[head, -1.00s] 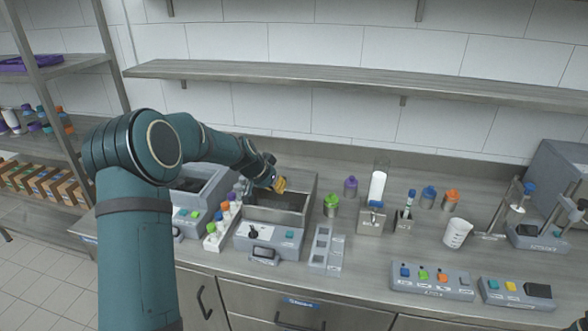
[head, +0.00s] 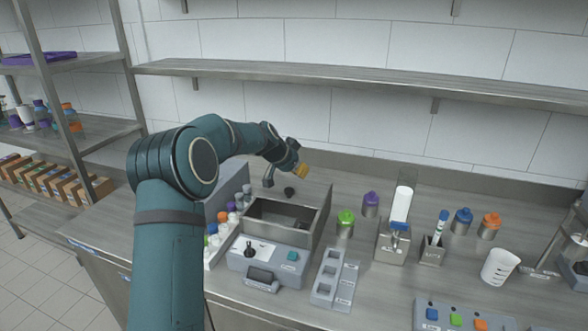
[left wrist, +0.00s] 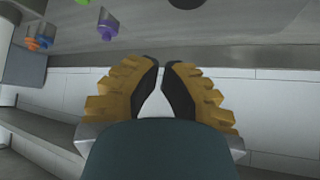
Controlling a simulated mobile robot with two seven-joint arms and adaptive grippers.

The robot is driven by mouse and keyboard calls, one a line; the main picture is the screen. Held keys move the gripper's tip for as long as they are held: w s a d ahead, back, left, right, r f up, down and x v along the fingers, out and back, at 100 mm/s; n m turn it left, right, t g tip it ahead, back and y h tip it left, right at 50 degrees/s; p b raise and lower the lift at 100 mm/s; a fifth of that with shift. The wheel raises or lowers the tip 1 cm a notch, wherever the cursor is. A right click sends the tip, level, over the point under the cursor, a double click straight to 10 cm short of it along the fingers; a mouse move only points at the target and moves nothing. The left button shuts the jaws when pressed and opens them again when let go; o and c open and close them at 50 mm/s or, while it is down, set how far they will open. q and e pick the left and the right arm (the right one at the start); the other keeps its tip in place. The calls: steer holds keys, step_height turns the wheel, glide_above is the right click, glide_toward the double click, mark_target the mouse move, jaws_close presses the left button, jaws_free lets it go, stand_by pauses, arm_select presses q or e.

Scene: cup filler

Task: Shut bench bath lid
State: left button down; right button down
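The bench bath (head: 242,262) is a grey unit with a control panel, a dark knob and a small display on its front. Its basin is uncovered and its dark inside shows. A steel panel (head: 322,222), apparently the lid, stands up along the basin's right side. My left gripper (head: 307,172) has yellow fingers and is above and behind the basin, apart from the panel. In the left wrist view its fingertips (left wrist: 160,62) nearly meet with nothing between them. My right gripper is out of view.
A rack of capped bottles (head: 216,238) stands left of the bath, a grey compartment tray (head: 328,288) to its right. Beyond are a green-capped jar (head: 345,224), a purple-capped bottle (head: 370,205) and a beaker (head: 499,267). A shelf (head: 360,78) hangs above.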

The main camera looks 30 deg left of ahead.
mark_target(300, 193)
arm_select(q)
steer(key=x, duration=0.5)
steer(key=shift+w+f, duration=0.2)
steer(key=shift+f, duration=0.1)
steer(key=s, duration=0.2)
steer(key=shift+s+a+b, duration=0.35)
steer(key=shift+s+b, duration=0.05)
steer(key=shift+s+a+f, duration=0.1)
steer(key=shift+s+f, duration=0.1)
steer(key=shift+s, duration=0.35)
